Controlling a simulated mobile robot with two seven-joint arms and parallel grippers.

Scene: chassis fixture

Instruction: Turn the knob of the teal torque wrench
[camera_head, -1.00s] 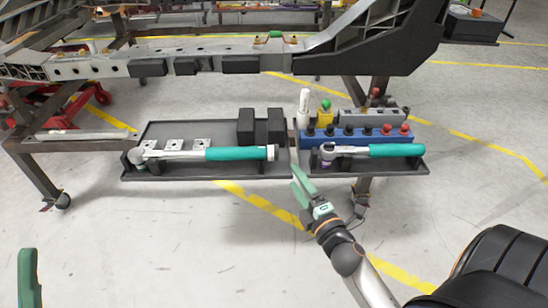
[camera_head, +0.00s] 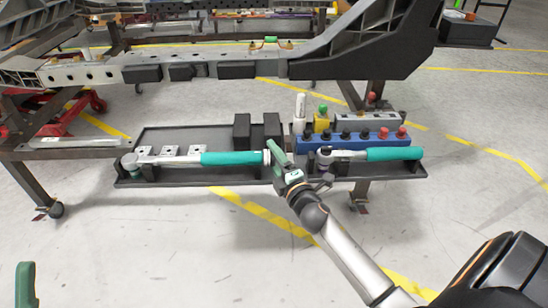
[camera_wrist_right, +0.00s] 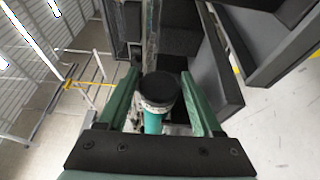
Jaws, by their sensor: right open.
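A teal torque wrench (camera_head: 230,158) lies in the left part of the black tray, with its head at the left. Its knob (camera_wrist_right: 159,88) is at the right end of the handle and shows a dark round cap in the right wrist view. My right gripper (camera_head: 274,154) is at this knob. In the right wrist view its two green fingers are open, one on each side of the knob, with gaps showing. A second teal wrench (camera_head: 394,154) lies in the tray to the right. One green finger of my left gripper (camera_head: 26,284) shows at the lower left.
The black tray (camera_head: 190,176) also holds black blocks (camera_head: 257,131), small metal plates and a blue socket rack (camera_head: 350,139). A white bottle (camera_head: 300,105) stands behind the rack. The chassis frame (camera_head: 200,72) crosses behind. The floor in front is clear.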

